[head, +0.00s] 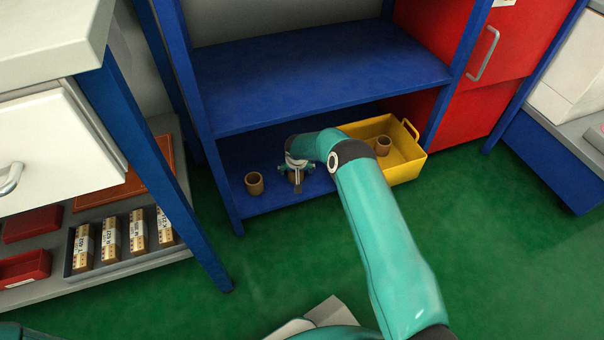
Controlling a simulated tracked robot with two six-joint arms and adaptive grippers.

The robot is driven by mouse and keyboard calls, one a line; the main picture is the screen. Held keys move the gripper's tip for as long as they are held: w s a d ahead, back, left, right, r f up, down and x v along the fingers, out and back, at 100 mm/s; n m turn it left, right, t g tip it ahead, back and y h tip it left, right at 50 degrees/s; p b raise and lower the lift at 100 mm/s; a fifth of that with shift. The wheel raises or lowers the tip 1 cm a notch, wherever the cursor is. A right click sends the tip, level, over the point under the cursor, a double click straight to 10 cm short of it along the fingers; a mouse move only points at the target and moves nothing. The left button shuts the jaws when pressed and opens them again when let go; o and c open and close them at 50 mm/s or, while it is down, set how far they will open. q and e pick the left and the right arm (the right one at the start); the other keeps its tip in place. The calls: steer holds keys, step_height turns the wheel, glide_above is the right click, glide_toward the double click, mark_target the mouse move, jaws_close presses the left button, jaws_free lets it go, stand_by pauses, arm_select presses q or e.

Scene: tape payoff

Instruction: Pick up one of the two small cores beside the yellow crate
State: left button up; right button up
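One small brown core (254,183) stands upright on the blue lower shelf, left of my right gripper. The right gripper (297,182) points down at a second small core (292,177), left of the yellow crate (402,168). This core is mostly hidden by the gripper, and I cannot tell whether the fingers are closed on it or only around it. Another core (383,146) stands inside the yellow crate. My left gripper is not in view.
A blue upper shelf (320,75) hangs over the back of the lower shelf (235,205). Blue posts stand at its left and right. A red cabinet (520,60) is at the right. A grey bench with boxes (110,238) is at the left. Green floor lies open in front.

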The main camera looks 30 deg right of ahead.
steer(key=shift+c, duration=0.2)
steer(key=c, duration=1.2)
steer(key=shift+o, duration=0.2)
